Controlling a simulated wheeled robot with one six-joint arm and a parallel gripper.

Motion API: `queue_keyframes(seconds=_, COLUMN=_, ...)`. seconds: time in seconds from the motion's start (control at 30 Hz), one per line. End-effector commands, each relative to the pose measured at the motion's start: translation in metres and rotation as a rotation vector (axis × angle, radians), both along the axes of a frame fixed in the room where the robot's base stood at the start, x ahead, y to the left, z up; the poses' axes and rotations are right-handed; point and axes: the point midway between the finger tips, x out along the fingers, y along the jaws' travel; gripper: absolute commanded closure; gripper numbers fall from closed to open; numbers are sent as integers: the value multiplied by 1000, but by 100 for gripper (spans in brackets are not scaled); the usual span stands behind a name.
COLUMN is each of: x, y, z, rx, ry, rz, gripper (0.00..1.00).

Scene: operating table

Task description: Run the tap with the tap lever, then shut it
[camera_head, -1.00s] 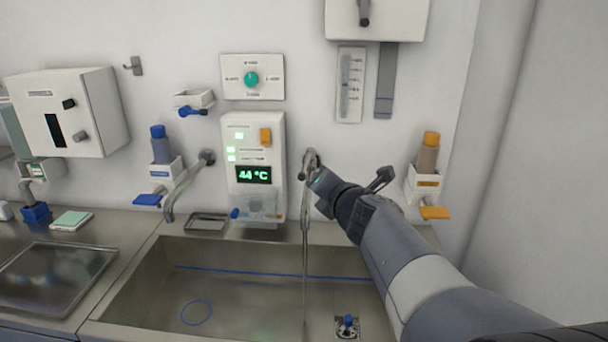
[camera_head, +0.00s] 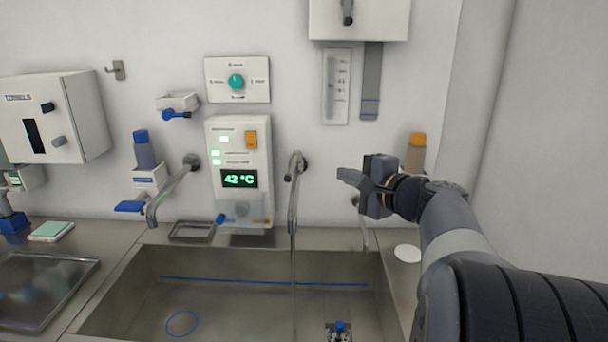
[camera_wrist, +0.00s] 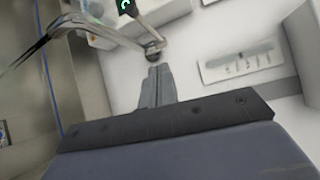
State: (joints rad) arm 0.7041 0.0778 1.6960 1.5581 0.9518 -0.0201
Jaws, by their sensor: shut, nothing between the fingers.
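The tap's curved metal spout (camera_head: 293,195) stands out from the wall over the sink, and a thin stream of water (camera_head: 293,270) falls from it. In the wrist view the spout (camera_wrist: 85,22) runs to a round wall fitting. A thin grey lever-like piece (camera_head: 365,238) hangs right of the spout, its upper part hidden by my gripper; I cannot tell for sure that it is the tap lever. My gripper (camera_head: 345,177) is shut and empty, right of the spout and in front of the wall. In the wrist view its closed fingers (camera_wrist: 157,78) point toward the wall fitting.
The steel sink (camera_head: 225,255) lies below. A control panel (camera_head: 238,140) reading 42 °C is left of the spout. A second spout (camera_head: 170,190) and blue-capped bottle (camera_head: 143,150) are further left. An orange-capped bottle (camera_head: 415,155) stands behind my arm; a wall gauge (camera_head: 336,85) is above.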

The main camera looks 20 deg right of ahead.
Motion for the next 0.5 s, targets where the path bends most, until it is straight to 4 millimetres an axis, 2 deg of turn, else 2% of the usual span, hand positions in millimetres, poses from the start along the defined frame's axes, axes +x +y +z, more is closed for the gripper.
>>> queue_keyframes(seconds=0.1, x=-5, y=-7, z=-3, rx=-156, ry=-36, rz=40, gripper=100)
queue_keyframes(seconds=0.27, x=-8, y=-9, z=-3, rx=-258, ry=-62, rz=69, gripper=100)
queue_keyframes(seconds=0.37, x=-3, y=-8, z=-3, rx=-272, ry=-66, rz=74, gripper=100)
queue_keyframes(seconds=0.5, x=15, y=-1, z=-6, rx=-269, ry=-64, rz=78, gripper=100)
